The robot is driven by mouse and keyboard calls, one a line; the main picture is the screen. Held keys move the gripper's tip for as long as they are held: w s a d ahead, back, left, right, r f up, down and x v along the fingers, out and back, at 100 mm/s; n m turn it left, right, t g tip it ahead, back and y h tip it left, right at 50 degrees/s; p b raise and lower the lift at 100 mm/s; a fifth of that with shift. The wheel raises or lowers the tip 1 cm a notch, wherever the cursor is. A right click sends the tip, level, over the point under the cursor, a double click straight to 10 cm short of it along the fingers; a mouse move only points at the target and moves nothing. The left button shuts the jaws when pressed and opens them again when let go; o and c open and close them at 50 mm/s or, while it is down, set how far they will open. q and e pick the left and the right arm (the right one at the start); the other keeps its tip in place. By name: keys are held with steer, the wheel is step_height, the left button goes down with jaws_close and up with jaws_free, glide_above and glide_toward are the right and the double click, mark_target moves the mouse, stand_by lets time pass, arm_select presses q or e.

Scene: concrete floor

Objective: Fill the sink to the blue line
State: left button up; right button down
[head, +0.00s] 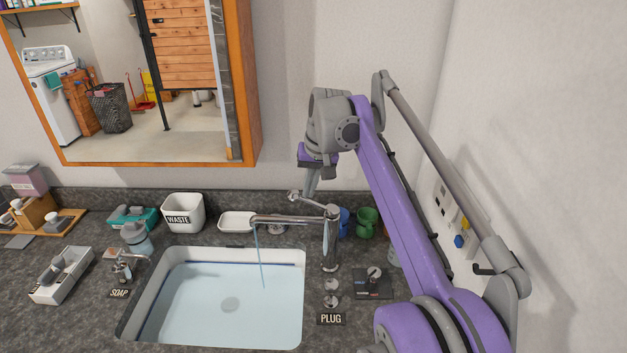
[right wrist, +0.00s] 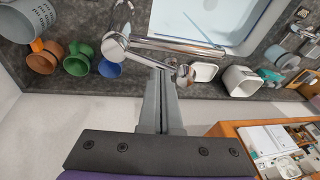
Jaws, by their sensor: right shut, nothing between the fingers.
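The white sink (head: 290,255) holds pale blue water (head: 200,320). A thin blue line (head: 280,264) runs along its inner wall, with the water surface close to it; the exact gap is hard to tell. The chrome faucet (head: 331,240) has its spout over the basin, and a thin water stream (head: 259,262) falls from it. Its lever (head: 305,199) points up and left. My right gripper (head: 311,192) is shut, pointing down right by the lever. In the right wrist view the closed fingers (right wrist: 161,85) reach the lever (right wrist: 182,72); contact is unclear. My left gripper is not in view.
A plug label (head: 331,319) sits by chrome knobs right of the sink. Green (head: 367,222) and blue cups stand behind the faucet. A waste bin (head: 184,213), white dish (head: 237,221) and soap dispenser (head: 122,268) are around the sink. A mirror (head: 130,80) hangs above.

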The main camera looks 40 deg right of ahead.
steer(key=shift+w, duration=0.1)
steer(key=shift+w+a+f+g+h, duration=0.2)
steer(key=shift+a+f+g+h, duration=0.1)
steer(key=shift+a+g+h, duration=0.1)
steer(key=shift+w+a+f, duration=0.25)
steer(key=shift+w+f, duration=0.1)
steer(key=shift+f, duration=0.25)
steer(key=shift+s, duration=0.1)
